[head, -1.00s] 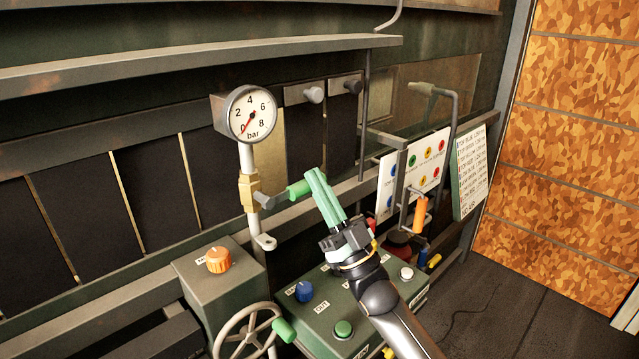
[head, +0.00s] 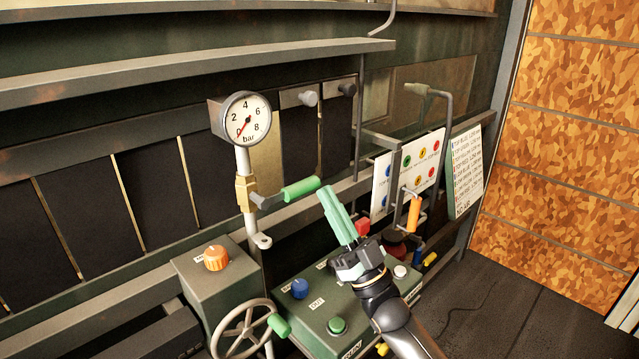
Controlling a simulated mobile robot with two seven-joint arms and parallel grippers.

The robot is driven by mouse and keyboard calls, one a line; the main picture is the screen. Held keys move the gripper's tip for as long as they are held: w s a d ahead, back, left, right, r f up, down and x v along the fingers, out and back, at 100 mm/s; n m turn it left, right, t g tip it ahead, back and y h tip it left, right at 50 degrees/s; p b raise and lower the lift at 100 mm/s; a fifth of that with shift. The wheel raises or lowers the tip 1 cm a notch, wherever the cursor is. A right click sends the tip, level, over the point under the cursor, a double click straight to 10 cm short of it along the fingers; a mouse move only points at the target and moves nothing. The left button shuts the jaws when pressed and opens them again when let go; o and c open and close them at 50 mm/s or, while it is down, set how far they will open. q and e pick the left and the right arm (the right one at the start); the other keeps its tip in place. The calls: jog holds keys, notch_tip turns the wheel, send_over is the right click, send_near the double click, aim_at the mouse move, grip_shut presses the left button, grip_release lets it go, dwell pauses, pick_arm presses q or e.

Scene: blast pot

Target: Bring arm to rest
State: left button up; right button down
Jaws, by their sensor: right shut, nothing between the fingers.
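My right gripper (head: 328,192) has green fingers pressed together with nothing between them. Its arm comes in from the lower right, in front of the green control box. The fingers point up and left, apart from the green-handled valve lever (head: 300,189), which sticks out to the right from a brass valve (head: 246,193) on an upright pipe. The pressure gauge (head: 248,118) sits above that valve, its red needle pointing to the lower left. My left gripper is not in view.
The green control box (head: 312,322) carries blue, green and white knobs. A handwheel (head: 243,331) with a green grip and an orange knob (head: 217,257) stand to its left. An orange handle (head: 414,214) and a sign board (head: 423,163) are at the right. Floor (head: 520,305) is open at lower right.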

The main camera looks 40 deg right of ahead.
jog(key=s+a+f+m+g+h+p, duration=0.1)
jog(key=a+f+g+h+p, duration=0.2)
jog(key=f, duration=0.5)
jog(key=s+a+f+m+g+p, duration=0.1)
jog(key=a+f+g+p, duration=0.15)
jog(key=f+g, duration=0.45)
pick_arm(q)
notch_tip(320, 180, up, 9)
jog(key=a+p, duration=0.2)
jog(key=p, duration=0.3)
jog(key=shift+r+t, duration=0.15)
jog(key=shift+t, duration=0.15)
pick_arm(e)
jog(key=s+a+f+g, duration=0.4)
jog(key=s+f, duration=0.3)
jog(key=f, duration=0.2)
jog(key=s+a+f+n+g, duration=0.1)
jog(key=s+a+f+g, duration=0.3)
jog(key=s+f, duration=0.4)
jog(key=shift+s+a+f, duration=0.15)
jog(key=shift+a+f, duration=0.5)
jog(key=shift+f, duration=0.1)
